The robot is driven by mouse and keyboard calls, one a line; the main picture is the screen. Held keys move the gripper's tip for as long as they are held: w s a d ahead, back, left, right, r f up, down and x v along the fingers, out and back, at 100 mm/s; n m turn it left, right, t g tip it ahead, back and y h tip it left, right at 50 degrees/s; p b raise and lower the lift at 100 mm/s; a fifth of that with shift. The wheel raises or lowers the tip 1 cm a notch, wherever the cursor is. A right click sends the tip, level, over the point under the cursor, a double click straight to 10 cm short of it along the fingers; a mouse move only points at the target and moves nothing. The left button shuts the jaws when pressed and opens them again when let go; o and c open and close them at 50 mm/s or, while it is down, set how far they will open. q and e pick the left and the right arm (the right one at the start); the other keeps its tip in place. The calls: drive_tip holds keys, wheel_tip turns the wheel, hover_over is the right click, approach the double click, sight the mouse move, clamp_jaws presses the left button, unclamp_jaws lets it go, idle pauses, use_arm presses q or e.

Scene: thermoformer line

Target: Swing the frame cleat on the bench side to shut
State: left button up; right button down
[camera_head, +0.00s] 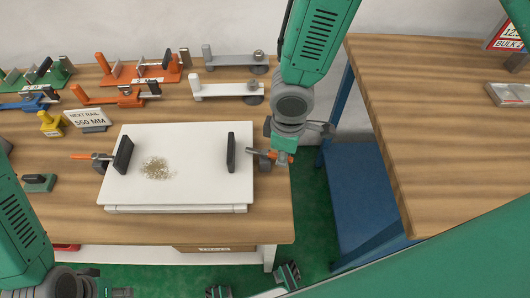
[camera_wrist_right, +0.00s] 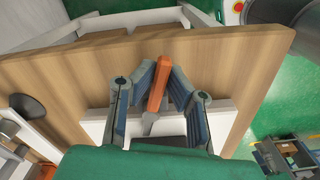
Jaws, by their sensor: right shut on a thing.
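A white frame (camera_head: 192,192) lies on the wooden bench with a small heap of pale grains (camera_head: 158,168) on it. A black cleat pad (camera_head: 123,155) stands at its left side, with an orange handle (camera_head: 80,157) pointing left. Another black cleat pad (camera_head: 231,153) stands at its right side. My right gripper (camera_head: 282,156) is at this right cleat, its fingers around the orange handle (camera_wrist_right: 158,86), which shows between them in the wrist view (camera_wrist_right: 158,72). My left gripper (camera_head: 108,291) is at the bottom left, partly cut off, away from the frame; its fingers are unclear.

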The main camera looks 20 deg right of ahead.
drive_tip(key=shift+w+d+r+n+p, duration=0.1)
drive_tip(key=shift+w+r+n+p, duration=0.1)
drive_tip(key=shift+n+p, duration=0.35)
drive_tip(key=shift+w+d+n+p, duration=0.15)
drive_tip(key=shift+w+n+p, duration=0.2)
drive_tip(key=shift+n+p, duration=0.4)
drive_tip(key=shift+f, duration=0.2)
drive_tip(key=c, duration=1.5)
unclamp_jaws()
drive_tip(key=shift+b, duration=0.3)
drive_tip(key=shift+c, duration=0.2)
